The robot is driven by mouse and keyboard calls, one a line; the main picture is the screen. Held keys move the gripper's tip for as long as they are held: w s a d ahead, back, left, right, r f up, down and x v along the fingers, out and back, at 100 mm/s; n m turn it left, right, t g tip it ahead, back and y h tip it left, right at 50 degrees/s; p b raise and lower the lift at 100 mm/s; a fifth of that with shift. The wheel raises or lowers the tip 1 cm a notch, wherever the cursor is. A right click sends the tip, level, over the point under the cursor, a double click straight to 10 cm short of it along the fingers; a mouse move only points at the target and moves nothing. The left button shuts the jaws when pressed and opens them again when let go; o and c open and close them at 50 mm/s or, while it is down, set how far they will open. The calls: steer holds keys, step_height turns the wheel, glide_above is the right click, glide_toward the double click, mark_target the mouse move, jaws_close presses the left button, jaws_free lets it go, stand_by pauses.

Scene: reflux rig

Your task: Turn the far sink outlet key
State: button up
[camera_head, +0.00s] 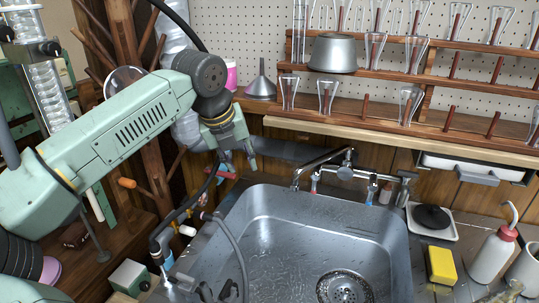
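The steel sink (300,225) fills the lower middle, with a chrome faucet (335,165) along its back edge. Small fittings with red (314,181) and blue (372,186) parts stand by the faucet. Another small outlet fitting with a hose (204,215) is at the sink's left rim. I cannot tell which small part is the far outlet key. My gripper (239,163) points down behind the sink's back left corner, left of the faucet. Its fingers look apart and hold nothing that I can see. It does not appear to touch any fitting.
A wooden shelf of glassware (400,125) runs above the sink's back. Hoses (235,245) hang over the sink's left side. A yellow sponge (440,265), a white wash bottle (493,255) and a dish with a black lid (432,218) stand to the right. The sink basin is mostly clear.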

steer(key=s+d+r+m+h, duration=0.1)
steer(key=s+d+r+h, duration=0.1)
steer(key=d, duration=0.5)
steer(key=shift+s+r+m+g, duration=0.4)
steer(key=shift+s+r, duration=0.3)
steer(key=shift+r, duration=0.15)
